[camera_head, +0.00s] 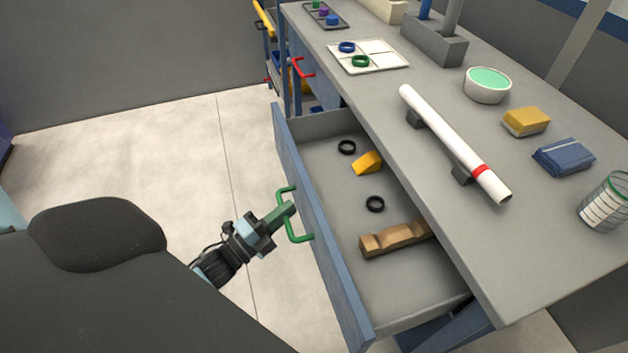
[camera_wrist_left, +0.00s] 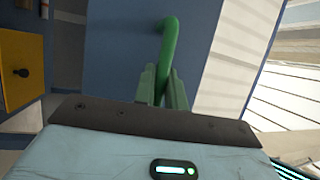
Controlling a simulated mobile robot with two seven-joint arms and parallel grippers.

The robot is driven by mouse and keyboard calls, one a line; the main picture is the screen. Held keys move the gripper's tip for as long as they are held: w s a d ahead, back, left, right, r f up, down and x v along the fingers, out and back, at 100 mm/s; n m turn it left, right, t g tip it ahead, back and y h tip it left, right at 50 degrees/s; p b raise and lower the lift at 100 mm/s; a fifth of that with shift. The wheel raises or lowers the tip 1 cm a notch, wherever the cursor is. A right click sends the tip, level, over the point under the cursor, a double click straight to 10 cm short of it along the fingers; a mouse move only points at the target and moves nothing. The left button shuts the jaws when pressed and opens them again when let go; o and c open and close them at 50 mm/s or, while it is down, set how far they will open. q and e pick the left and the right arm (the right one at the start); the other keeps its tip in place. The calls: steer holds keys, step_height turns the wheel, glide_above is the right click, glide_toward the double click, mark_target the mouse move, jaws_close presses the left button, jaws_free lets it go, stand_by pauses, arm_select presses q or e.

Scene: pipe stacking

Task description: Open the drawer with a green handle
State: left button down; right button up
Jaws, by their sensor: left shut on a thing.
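The blue drawer (camera_head: 325,245) under the workbench stands pulled well out, with its inside in view. Its green handle (camera_head: 284,205) is on the front panel. My left gripper (camera_head: 284,213) is at the handle, its fingers shut on the bar. In the left wrist view the green handle (camera_wrist_left: 168,40) rises from between the two fingers (camera_wrist_left: 162,88) against the blue front. The drawer holds black rings (camera_head: 375,204), a yellow block (camera_head: 367,163) and a brown notched block (camera_head: 393,239). My right gripper is not in view.
On the bench (camera_head: 440,190) a white pipe (camera_head: 450,138) rests on grey supports, near a bowl (camera_head: 487,86), a yellow sponge (camera_head: 526,121) and a blue cloth (camera_head: 563,156). A red handle (camera_head: 301,68) is further back. The floor left of the drawer is clear.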

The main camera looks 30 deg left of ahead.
arm_select(q)
steer(key=s+a, duration=0.4)
steer(key=s, duration=0.1)
steer(key=shift+s, duration=0.1)
stand_by(0.3)
steer(key=c, duration=1.5)
jaws_free()
steer(key=shift+o, duration=0.2)
steer(key=v, duration=0.7)
steer(key=shift+s+a, duration=0.15)
steer(key=shift+s, duration=0.25)
steer(key=shift+f, duration=0.1)
